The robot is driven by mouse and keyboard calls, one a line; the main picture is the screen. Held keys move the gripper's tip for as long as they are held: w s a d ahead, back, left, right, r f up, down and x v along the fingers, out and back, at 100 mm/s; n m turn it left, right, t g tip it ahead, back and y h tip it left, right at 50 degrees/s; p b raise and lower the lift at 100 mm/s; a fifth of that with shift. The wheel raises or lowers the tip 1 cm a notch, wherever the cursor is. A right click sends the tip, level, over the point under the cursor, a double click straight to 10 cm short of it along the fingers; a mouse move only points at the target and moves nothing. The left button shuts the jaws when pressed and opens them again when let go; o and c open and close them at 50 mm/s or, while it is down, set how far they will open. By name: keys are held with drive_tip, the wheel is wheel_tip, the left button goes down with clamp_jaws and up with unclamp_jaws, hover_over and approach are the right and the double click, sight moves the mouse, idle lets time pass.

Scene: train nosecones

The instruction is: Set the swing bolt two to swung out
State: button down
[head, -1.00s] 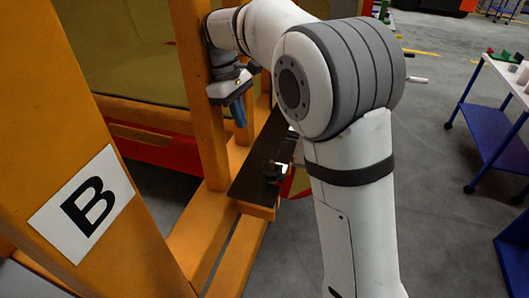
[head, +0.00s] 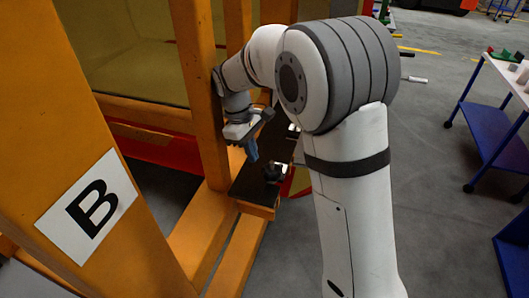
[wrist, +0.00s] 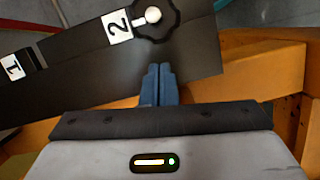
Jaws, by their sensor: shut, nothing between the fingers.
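Swing bolt two shows in the wrist view as a black scalloped knob (wrist: 169,24) with a pale, round-ended stud in its middle, beside a white label marked 2 (wrist: 117,27). It sits at the far edge of a dark plate (wrist: 85,75). In the head view a dark knob (head: 274,171) stands on the dark plate (head: 247,187). My gripper (wrist: 158,68) has its blue fingers shut together and empty, over the plate on the near side of the knob, apart from it in the picture. It also shows in the head view (head: 251,152), above the plate.
A label marked 1 (wrist: 12,67) lies further left on the plate. Orange frame posts (head: 200,90) stand close beside my gripper, with a B sign (head: 87,207) on the near one. A blue cart (head: 490,120) stands at right. Grey floor between is open.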

sight(266, 166)
drive_tip(key=d, duration=0.1)
drive_tip(key=s+d, duration=0.1)
drive_tip(key=shift+s+d+r, duration=0.3)
drive_tip(key=shift+s+d, duration=0.05)
drive_tip(key=shift+d, duration=0.05)
drive_tip(key=shift+f, duration=0.1)
drive_tip(key=shift+d, duration=0.1)
drive_tip(key=shift+d, duration=0.1)
drive_tip(key=shift+s, duration=0.15)
